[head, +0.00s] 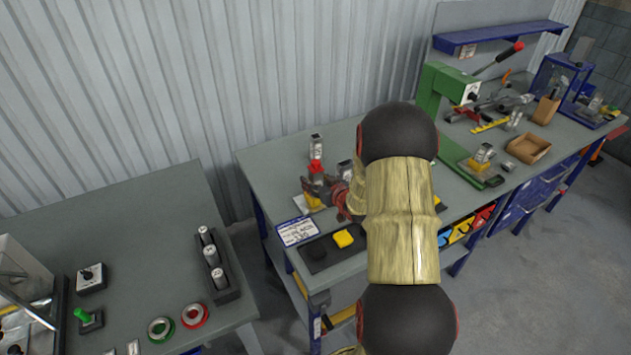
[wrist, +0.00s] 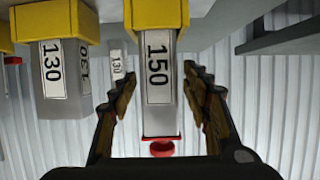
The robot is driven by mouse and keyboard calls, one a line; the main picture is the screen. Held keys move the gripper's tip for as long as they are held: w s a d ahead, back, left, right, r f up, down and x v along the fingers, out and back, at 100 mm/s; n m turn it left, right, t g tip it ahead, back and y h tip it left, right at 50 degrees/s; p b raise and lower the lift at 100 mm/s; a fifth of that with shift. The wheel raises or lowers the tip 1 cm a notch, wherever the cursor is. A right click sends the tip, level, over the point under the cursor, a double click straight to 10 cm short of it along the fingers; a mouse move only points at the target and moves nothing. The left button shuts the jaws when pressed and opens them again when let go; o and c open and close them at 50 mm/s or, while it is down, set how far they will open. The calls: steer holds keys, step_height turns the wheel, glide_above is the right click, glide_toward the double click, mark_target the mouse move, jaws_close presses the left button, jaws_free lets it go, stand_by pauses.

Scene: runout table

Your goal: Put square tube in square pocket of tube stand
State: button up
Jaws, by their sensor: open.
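In the wrist view a grey square tube (wrist: 157,85) labelled 150 has a yellow block (wrist: 160,13) at its upper picture end. My gripper (wrist: 160,105) is open, with one finger on each side of this tube and visible gaps to both. A wider grey piece (wrist: 64,75) labelled 130, also with a yellow block, hangs to the left in the picture. In the head view my gripper (head: 326,190) is over the middle table, partly hidden by my arm. A yellow piece (head: 343,238) lies on a dark mat there. I cannot make out a square pocket or surely identify the tube stand.
A dark rack (head: 222,274) with several silver cylinders stands on the left table. A white card (head: 297,231) lies by the mat. Upright silver pieces (head: 317,146) stand behind my gripper. A green press (head: 440,95) and cardboard tray (head: 528,148) are to the right.

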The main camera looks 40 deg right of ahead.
steer(key=shift+r, duration=0.2)
steer(key=p+v, duration=0.2)
steer(key=v, duration=1)
steer(key=s+a+r+g+h, duration=0.1)
steer(key=a+r+g, duration=0.3)
steer(key=a+r, duration=1.05)
steer(key=s+a+r+n+g+y, duration=0.1)
steer(key=s+a+r+y, duration=0.1)
steer(key=s+a, duration=0.7)
steer(key=s+a+r+n+g+y, duration=0.1)
steer(key=s+a+r+g+y, duration=0.1)
steer(key=s+a, duration=0.7)
steer(key=shift+s+a+r+n, duration=0.2)
steer(key=shift+s+a+n, duration=0.2)
steer(key=shift+a, duration=0.55)
